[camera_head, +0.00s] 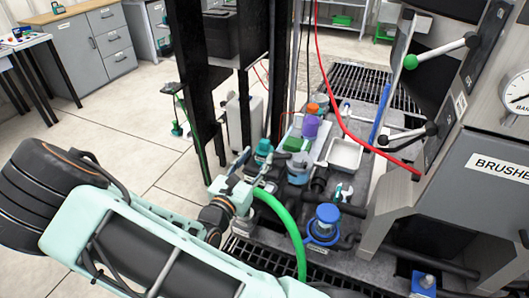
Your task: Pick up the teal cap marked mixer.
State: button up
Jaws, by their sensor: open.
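A teal cap (264,147) stands at the left of the grey manifold bench in the head view. Any marking on it is too small to read, so I cannot tell whether it says mixer. A duller grey-blue capped fitting (299,162) stands just to its right. My arm reaches in from the lower left, and my gripper (248,168) is at its far end, small and partly hidden. It is open, close beside the teal cap on its near left side. I cannot tell whether they touch.
A green hose (289,222) curves close to my wrist. A blue-topped valve (326,220), a white tray (344,154), and purple (310,127) and orange (313,109) items crowd the bench. A red hose (340,119) hangs above. Dark uprights (192,80) stand behind.

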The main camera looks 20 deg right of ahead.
aim_at(263, 145)
jog(key=x, duration=0.7)
jog(key=shift+w+a+r, duration=0.1)
jog(key=shift+w+r, duration=0.05)
jog(key=shift+r, duration=0.05)
grip_shut()
